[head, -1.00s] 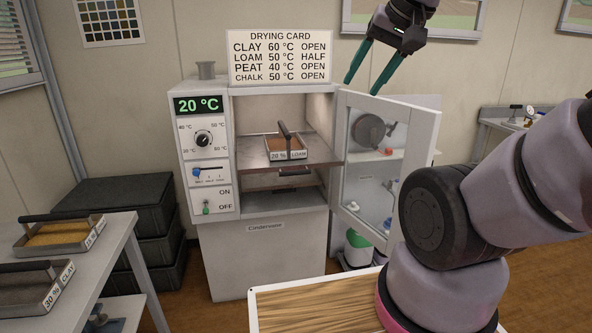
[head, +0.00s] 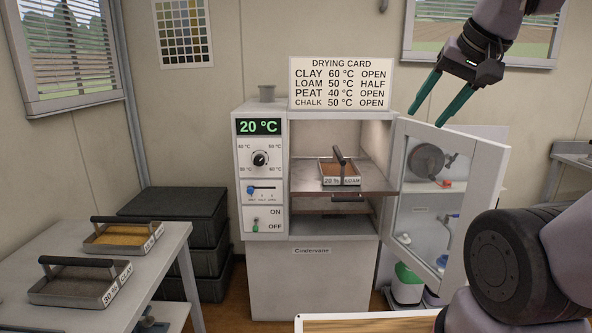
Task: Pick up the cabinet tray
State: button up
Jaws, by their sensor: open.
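The cabinet tray (head: 340,178) is a small open tray of brown soil with a dark upright handle, labelled "20 %" and "LOAM". It sits on the pulled-out shelf (head: 375,181) inside the white drying cabinet (head: 261,220). The cabinet door (head: 462,180) stands open to the right. My gripper (head: 432,116) is open and empty, its teal fingers pointing down and left. In the picture it is above the open door, up and right of the tray and apart from it.
A grey table (head: 160,262) at the left holds a tray of yellowish soil (head: 122,237) and a tray labelled "CLAY" (head: 82,284). Dark boxes (head: 180,210) are stacked behind it. A drying card (head: 340,84) stands on the cabinet.

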aim_at(335, 170)
jog(key=i+j+z, duration=0.15)
jog(key=i+j, duration=0.15)
jog(key=i+j+z, duration=0.3)
jog(key=i+j, duration=0.2)
jog(key=j, duration=0.25)
jog(key=i+j+z, duration=0.15)
jog(key=j, duration=0.3)
jog(key=i+l, duration=0.05)
jog(key=i, duration=0.05)
